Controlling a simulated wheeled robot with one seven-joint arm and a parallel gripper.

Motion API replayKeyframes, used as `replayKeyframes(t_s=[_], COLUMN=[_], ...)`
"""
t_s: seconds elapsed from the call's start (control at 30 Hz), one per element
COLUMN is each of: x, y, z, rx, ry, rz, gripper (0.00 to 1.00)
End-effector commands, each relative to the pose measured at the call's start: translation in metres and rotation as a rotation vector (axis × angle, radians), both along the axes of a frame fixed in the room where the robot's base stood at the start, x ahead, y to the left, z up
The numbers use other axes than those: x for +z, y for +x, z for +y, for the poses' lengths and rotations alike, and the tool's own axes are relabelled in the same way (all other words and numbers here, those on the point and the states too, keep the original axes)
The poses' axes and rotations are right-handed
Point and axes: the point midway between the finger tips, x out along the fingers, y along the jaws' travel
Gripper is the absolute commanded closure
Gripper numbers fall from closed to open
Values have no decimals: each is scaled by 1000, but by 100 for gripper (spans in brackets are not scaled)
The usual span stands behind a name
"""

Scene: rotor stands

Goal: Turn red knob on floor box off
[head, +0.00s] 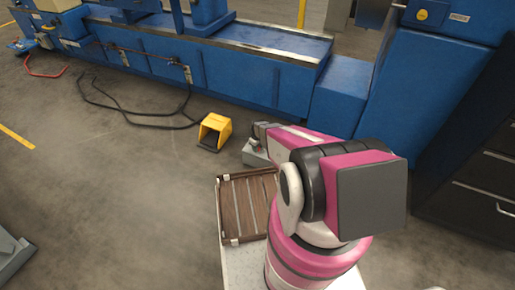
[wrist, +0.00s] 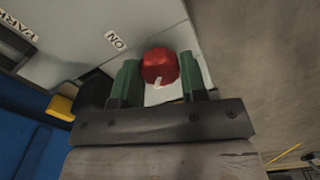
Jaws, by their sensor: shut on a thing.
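The red knob (wrist: 159,64) sits on the grey floor box (wrist: 85,35) in the wrist view, with a small pale mark on its near side. The green fingers of my gripper (wrist: 159,80) are on both sides of the knob and shut on it. An "ON" label (wrist: 117,41) is beside the knob, up and to the left. A "PARK" label (wrist: 18,25) is at the far left corner. In the head view the grey box (head: 256,155) is on the floor, partly covered by my arm, and the knob is hidden.
A yellow pedal housing (head: 215,131) stands on the floor left of the box. A long blue machine (head: 230,70) runs behind it. Black cables (head: 130,113) lie on the floor at left. Dark drawers (head: 480,185) stand at right. Open floor lies at left.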

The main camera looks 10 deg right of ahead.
Motion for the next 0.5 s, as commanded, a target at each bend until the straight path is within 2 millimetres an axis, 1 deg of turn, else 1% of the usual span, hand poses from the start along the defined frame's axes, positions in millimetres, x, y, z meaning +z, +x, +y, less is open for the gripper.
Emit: replayKeyframes(t_s=[0.37,0.4,0.47,0.5], x=[1,1,0,1], y=[0,0,0,0], z=[0,0,0,0], rx=[9,9,9,9], ry=[-1,-1,-1,-1], rz=[-1,-1,-1,-1], gripper=[84,57,38,35])
